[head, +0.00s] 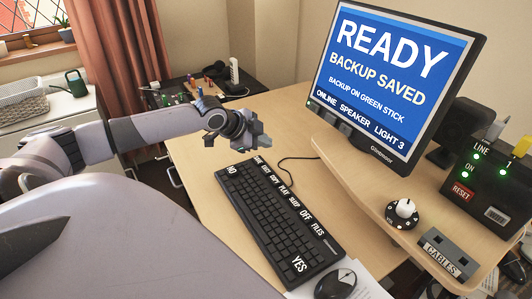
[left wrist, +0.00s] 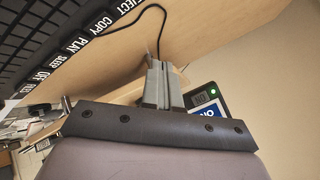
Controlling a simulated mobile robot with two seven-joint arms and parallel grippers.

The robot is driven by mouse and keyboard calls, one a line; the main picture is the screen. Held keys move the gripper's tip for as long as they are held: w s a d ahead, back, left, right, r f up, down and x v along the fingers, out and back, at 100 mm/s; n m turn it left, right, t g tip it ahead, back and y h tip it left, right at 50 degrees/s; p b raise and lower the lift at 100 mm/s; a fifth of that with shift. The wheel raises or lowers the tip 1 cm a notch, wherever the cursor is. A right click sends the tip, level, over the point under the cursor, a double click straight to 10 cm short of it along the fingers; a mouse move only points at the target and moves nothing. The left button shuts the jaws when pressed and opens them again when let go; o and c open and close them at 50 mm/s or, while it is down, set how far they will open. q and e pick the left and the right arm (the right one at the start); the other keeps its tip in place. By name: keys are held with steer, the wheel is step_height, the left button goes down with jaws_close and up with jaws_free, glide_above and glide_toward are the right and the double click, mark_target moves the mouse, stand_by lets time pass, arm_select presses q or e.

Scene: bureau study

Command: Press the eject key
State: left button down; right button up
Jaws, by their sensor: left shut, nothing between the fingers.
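The black keyboard (head: 265,212) lies on the wooden desk, with white-labelled keys along its right edge. The eject key (head: 266,170) is near the far end of that edge, beside the copy key (head: 275,181). In the left wrist view its label (left wrist: 129,6) is partly cut off at the top. My left gripper (head: 260,140) is shut and empty, above the desk just beyond the keyboard's far end, apart from the eject key. Its closed fingers (left wrist: 160,82) point past the key row in the left wrist view. My right gripper is in neither view.
The monitor (head: 388,80) reads READY, BACKUP SAVED. It stands on a raised shelf (head: 365,185) with a round knob (head: 403,210), a cables box (head: 447,252) and a black box (head: 480,190) with green lights. A mouse (head: 336,284) lies near the keyboard. A black cable crosses the desk.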

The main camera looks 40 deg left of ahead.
mark_target(264, 171)
arm_select(q)
steer(key=shift+f+b, duration=0.45)
steer(key=shift+f, duration=0.4)
step_height(264, 171, down, 3)
steer(key=b, duration=0.3)
steer(key=shift+r+b, duration=0.1)
steer(key=shift+b, duration=0.25)
steer(key=shift+f, duration=1.05)
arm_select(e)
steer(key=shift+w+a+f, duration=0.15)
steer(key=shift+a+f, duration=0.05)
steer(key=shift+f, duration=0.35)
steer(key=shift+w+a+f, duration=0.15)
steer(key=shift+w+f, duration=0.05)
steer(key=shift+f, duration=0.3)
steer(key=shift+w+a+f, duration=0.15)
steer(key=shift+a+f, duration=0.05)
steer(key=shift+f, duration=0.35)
arm_select(q)
steer(key=shift+f, duration=0.45)
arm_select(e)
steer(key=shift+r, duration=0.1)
